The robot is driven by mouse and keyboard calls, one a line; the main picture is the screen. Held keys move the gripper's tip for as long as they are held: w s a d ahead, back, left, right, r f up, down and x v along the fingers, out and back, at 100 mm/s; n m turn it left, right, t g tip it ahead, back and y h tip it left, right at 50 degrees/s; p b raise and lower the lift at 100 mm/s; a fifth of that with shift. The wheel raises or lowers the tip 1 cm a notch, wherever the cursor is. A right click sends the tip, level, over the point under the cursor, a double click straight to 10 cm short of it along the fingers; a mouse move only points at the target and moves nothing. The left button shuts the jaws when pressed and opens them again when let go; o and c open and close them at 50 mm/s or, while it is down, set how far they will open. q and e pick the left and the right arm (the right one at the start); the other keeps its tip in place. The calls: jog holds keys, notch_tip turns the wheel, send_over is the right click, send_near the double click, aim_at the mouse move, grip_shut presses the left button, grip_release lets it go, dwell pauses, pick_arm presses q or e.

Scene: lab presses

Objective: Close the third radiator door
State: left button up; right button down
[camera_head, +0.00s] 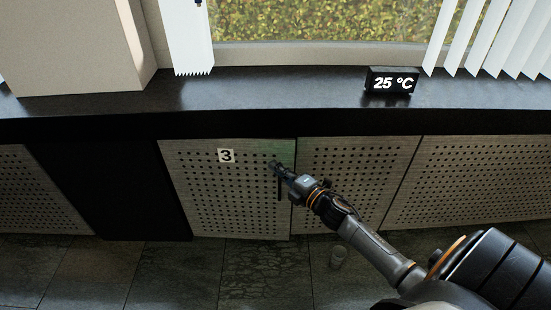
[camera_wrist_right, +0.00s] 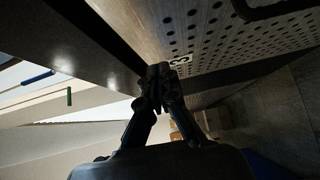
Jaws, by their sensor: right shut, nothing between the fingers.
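The third radiator door (camera_head: 215,195) is a perforated panel marked with a "3" label, below the dark windowsill in the head view. It looks about flush with the panel to its right. A dark vertical handle (camera_head: 280,188) shows near its right edge. My right gripper (camera_head: 274,165) is shut and empty at the door's upper right, close to the handle's top; I cannot tell if it touches the door. In the right wrist view the shut fingers (camera_wrist_right: 157,75) appear beside the "3" label on the perforated door (camera_wrist_right: 225,40). My left gripper is not in view.
A dark gap (camera_head: 110,185) lies left of the door. Other perforated panels (camera_head: 350,175) stand to the right. The black windowsill (camera_head: 250,90) runs above, with a 25 °C display (camera_head: 391,81) on it.

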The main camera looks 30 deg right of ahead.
aim_at(267, 150)
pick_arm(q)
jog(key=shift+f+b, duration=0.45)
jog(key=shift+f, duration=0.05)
pick_arm(e)
jog(key=shift+w+d, duration=0.35)
jog(key=shift+w, duration=0.35)
jog(key=shift+w+d, duration=0.4)
jog(key=shift+w, duration=0.35)
jog(key=shift+w+d, duration=0.35)
jog(key=shift+w, duration=0.35)
jog(key=shift+w, duration=0.1)
